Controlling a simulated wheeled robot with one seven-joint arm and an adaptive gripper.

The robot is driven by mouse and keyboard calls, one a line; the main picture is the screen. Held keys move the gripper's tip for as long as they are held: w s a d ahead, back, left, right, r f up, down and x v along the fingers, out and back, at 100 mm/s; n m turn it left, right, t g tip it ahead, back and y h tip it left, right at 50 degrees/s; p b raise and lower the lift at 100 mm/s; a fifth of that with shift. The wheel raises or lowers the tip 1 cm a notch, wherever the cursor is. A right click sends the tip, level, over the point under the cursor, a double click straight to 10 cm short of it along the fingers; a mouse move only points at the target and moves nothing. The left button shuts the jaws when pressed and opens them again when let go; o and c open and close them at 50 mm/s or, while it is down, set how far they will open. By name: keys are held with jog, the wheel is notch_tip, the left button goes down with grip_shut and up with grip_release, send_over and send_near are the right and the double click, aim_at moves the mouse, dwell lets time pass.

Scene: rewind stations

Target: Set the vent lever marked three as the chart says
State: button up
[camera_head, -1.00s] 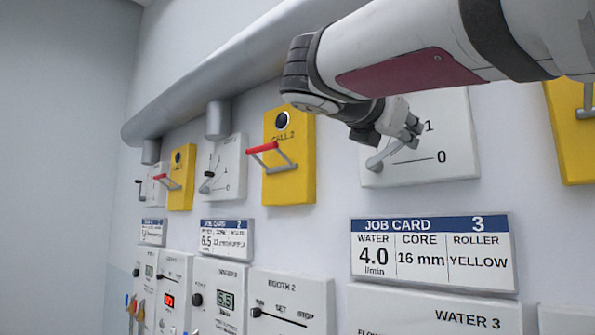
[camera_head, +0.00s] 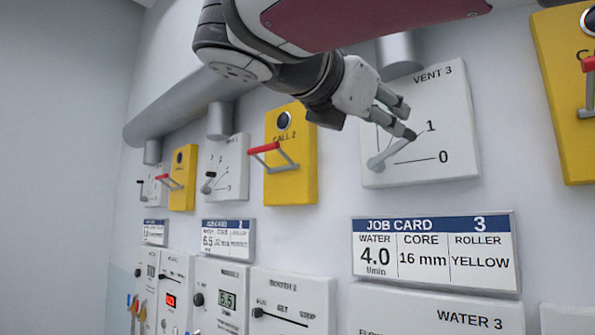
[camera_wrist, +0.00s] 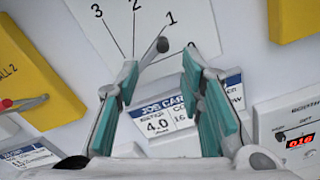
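The vent 3 panel (camera_head: 445,100) is a white plate on the wall, with marks 1 and 0 showing in the head view. The wrist view shows marks 3, 2, 1 and part of the 0 on it (camera_wrist: 105,35). Its grey lever (camera_head: 388,154) points up and right, at or close to the 1. Its dark knob (camera_wrist: 162,45) shows in the wrist view between the fingertips. My gripper (camera_head: 406,119) is open, its fingers (camera_wrist: 159,62) on either side of the lever's end; I cannot tell whether they touch it. No chart of vent settings is in view.
Job card 3 (camera_head: 434,252) hangs below, reading water 4.0, core 16 mm, roller yellow. The yellow call 2 box (camera_head: 292,185) with a red-handled lever is left; another yellow box (camera_head: 565,90) is right. A grey duct (camera_head: 180,115) runs above.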

jog(key=shift+v, duration=1.05)
